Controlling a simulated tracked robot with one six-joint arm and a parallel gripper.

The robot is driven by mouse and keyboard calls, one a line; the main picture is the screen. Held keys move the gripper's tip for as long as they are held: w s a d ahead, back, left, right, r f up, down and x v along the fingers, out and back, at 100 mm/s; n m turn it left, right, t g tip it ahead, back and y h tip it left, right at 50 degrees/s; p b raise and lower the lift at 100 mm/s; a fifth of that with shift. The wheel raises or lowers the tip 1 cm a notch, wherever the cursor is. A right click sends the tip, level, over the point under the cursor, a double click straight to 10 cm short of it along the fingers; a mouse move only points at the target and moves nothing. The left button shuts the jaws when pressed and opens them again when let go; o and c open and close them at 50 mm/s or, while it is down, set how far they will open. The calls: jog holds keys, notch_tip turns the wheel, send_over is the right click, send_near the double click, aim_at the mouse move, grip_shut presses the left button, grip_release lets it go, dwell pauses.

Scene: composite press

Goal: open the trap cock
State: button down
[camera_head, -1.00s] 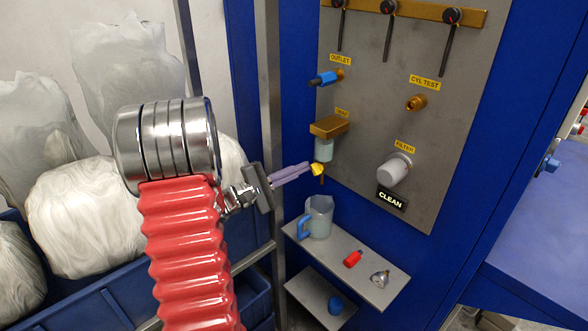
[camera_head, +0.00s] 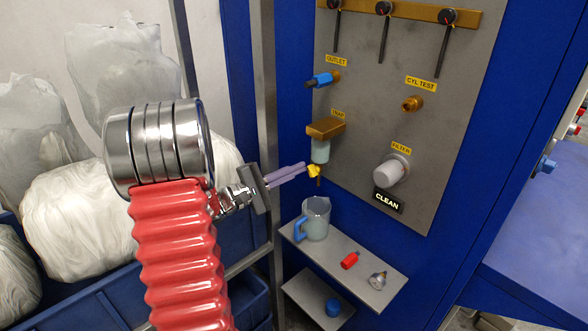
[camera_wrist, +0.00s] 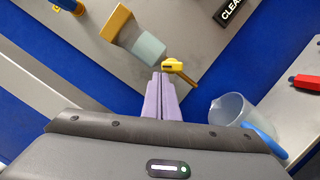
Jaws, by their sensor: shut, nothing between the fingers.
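The trap (camera_head: 322,130) is a brass block with a pale translucent bowl under it, on the grey panel. Its cock has a yellow handle (camera_head: 314,170) below the bowl, with a thin brass outlet pointing down. The yellow handle also shows in the wrist view (camera_wrist: 172,66), just beyond my fingertips. My gripper (camera_head: 304,167) has its two lilac fingers shut together with nothing between them. The fingertips (camera_wrist: 160,75) are right beside the yellow handle; I cannot tell whether they touch it. A clear jug with a blue handle (camera_head: 316,220) stands on the shelf below the cock.
The grey shelf (camera_head: 385,290) also bears a red fitting (camera_head: 349,260) and a small gauge-like part (camera_head: 377,280). A blue cap (camera_head: 333,307) lies on a lower shelf. The filter (camera_head: 391,171) and CLEAN sign (camera_head: 388,201) are to the right. A metal post (camera_head: 265,110) stands left of the panel.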

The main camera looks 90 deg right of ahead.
jog(key=shift+r, duration=0.3)
dwell(0.5)
jog(key=shift+s+a+r, duration=0.1)
jog(key=shift+a+r, duration=0.05)
jog(key=shift+r, duration=0.25)
dwell(0.6)
dwell(0.4)
